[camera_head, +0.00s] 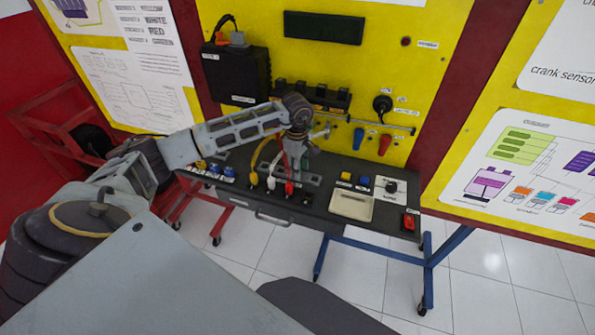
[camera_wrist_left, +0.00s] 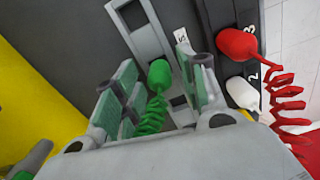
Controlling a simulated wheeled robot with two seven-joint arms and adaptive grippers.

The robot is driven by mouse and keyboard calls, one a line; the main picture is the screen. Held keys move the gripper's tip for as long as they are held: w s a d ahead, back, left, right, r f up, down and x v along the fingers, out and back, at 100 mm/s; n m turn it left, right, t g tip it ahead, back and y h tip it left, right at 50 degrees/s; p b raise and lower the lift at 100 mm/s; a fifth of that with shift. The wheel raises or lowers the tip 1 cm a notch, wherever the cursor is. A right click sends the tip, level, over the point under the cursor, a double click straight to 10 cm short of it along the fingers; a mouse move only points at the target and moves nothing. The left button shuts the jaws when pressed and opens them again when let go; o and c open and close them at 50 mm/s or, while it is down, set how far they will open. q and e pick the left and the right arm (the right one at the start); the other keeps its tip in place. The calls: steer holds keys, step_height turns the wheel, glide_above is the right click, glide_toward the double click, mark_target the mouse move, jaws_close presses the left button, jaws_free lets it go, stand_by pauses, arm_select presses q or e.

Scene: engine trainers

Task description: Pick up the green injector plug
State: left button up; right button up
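The green injector plug (camera_wrist_left: 158,74) with its coiled green cord stands on the dark bench panel in the left wrist view. It sits between the two fingers of my left gripper (camera_wrist_left: 152,72), which are spread apart, with a visible gap on each side of it. In the head view a small bit of the green plug (camera_head: 305,163) shows beside my left gripper (camera_head: 295,163), which points down over the bench; the rest is hidden by the gripper. My right gripper is not in view.
A red plug (camera_wrist_left: 237,43) and a white plug (camera_wrist_left: 242,92) stand to the right in the wrist view. The bench (camera_head: 262,212) also carries a yellow plug (camera_head: 254,179) and a beige tray (camera_head: 351,206). A yellow panel (camera_head: 385,75) rises behind it.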

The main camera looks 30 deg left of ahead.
arm_select(q)
steer(key=c, duration=0.7)
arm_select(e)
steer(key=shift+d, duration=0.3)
arm_select(q)
steer(key=shift+r, duration=0.1)
steer(key=shift+r, duration=0.5)
step_height(320, 180, up, 8)
steer(key=shift+f+b, duration=0.25)
steer(key=shift+b, duration=0.45)
steer(key=shift+r, duration=0.7)
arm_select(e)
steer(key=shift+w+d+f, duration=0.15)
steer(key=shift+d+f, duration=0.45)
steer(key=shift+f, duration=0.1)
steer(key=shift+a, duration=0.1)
